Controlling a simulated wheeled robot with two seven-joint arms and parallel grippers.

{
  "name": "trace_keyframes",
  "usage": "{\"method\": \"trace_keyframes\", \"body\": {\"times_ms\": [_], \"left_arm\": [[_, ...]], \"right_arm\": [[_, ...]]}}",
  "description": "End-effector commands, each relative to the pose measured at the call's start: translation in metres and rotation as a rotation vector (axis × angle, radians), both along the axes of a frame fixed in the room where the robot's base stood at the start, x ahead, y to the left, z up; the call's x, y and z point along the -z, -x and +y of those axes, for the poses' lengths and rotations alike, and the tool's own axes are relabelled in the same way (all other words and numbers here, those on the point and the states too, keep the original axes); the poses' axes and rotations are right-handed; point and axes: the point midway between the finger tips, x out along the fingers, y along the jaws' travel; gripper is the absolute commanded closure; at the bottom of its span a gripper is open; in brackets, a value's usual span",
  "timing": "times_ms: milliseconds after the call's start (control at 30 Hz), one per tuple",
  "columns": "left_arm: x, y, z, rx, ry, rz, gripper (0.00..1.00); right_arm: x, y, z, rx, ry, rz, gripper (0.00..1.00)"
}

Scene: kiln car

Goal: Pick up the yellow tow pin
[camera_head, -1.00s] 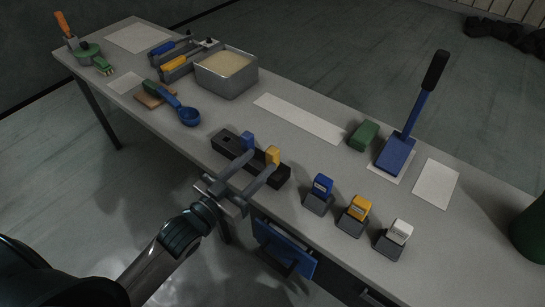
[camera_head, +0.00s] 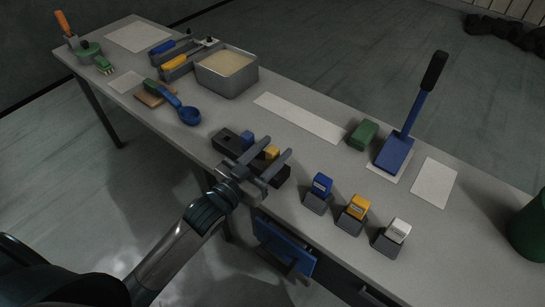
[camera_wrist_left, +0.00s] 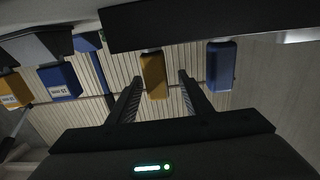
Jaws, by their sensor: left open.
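The yellow tow pin (camera_head: 271,152) stands in a black block (camera_head: 225,144) at the table's near edge, beside a blue pin (camera_head: 247,138). My left gripper (camera_head: 278,146) is open, and its fingers partly cover the block. In the left wrist view the yellow pin (camera_wrist_left: 153,76) shows between the two open fingertips (camera_wrist_left: 160,78), nearer the left one, with a visible gap to the right one. The blue pin (camera_wrist_left: 221,66) is outside the fingers, to the right. How deep the pin lies between the fingers is hard to tell. My right gripper is not in view.
Labelled blue (camera_head: 321,185), yellow (camera_head: 358,207) and white (camera_head: 399,230) blocks on grey stands are right of the black block. A blue drawer-like part (camera_head: 285,246) juts below the edge.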

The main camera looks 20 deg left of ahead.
Motion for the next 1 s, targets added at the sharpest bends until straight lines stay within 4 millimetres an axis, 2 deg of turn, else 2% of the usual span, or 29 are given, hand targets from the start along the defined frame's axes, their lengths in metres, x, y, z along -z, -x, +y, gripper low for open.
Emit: {"method": "trace_keyframes", "body": {"times_ms": [100, 300, 800, 867, 1000], "left_arm": [[-0.003, -0.014, -0.009, -0.001, 0.002, -0.002, 0.55], [-0.001, -0.031, -0.015, 0.0, 0.0, -0.001, 0.55], [0.0, -0.032, -0.015, 0.0, -0.001, 0.0, 0.55], [0.0, -0.032, -0.015, 0.0, -0.001, 0.0, 0.67], [0.0, -0.032, -0.015, 0.0, -0.001, 0.0, 1.0]], "right_arm": [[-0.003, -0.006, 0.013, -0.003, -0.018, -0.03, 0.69], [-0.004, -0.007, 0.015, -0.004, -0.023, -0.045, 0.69], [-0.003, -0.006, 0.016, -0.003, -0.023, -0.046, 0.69], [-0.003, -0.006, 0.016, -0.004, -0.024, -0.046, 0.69], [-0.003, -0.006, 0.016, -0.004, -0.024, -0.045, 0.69]]}}
